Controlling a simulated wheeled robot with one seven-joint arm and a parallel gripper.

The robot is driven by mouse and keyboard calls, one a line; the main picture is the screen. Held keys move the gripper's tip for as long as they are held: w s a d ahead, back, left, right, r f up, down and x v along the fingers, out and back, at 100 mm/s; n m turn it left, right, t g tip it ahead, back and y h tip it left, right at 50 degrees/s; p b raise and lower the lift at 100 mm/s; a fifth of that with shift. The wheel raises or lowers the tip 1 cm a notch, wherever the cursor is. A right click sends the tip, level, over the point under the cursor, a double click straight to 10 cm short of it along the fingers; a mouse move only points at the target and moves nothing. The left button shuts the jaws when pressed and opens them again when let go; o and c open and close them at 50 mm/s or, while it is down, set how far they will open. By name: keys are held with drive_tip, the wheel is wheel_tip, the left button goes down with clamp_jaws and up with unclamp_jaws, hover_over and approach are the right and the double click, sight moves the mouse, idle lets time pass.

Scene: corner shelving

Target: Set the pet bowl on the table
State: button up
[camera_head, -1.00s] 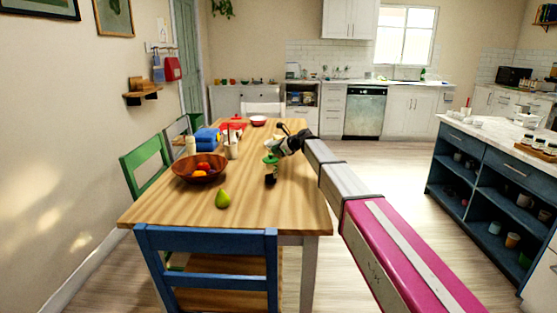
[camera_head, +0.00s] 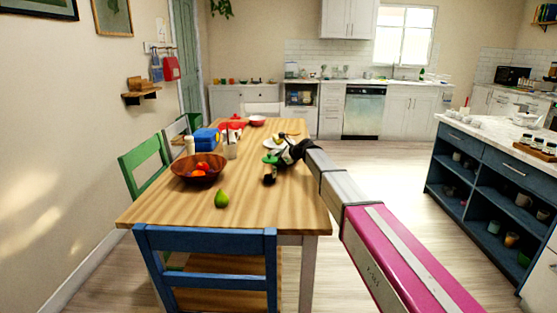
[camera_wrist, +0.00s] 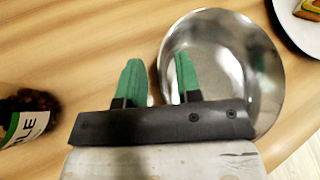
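The pet bowl, a round shiny metal bowl (camera_wrist: 215,50), sits on the right in the wrist view, over the wood surface of the table (camera_head: 280,212). My gripper (camera_wrist: 157,62) has green fingers that stand apart. The bowl's left rim lies between them in the picture, with the right finger over the bowl's inside and the left finger outside. Neither finger visibly presses on the rim. In the head view my gripper (camera_head: 271,159) is over the right half of the table; the arm and gripper make the bowl hard to make out there.
A dark-filled jar (camera_wrist: 25,118) is left of the gripper, and a plate with food (camera_wrist: 302,28) is beyond the bowl. The table's front is mostly clear.

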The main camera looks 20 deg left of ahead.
drive_tip(key=v, duration=1.2)
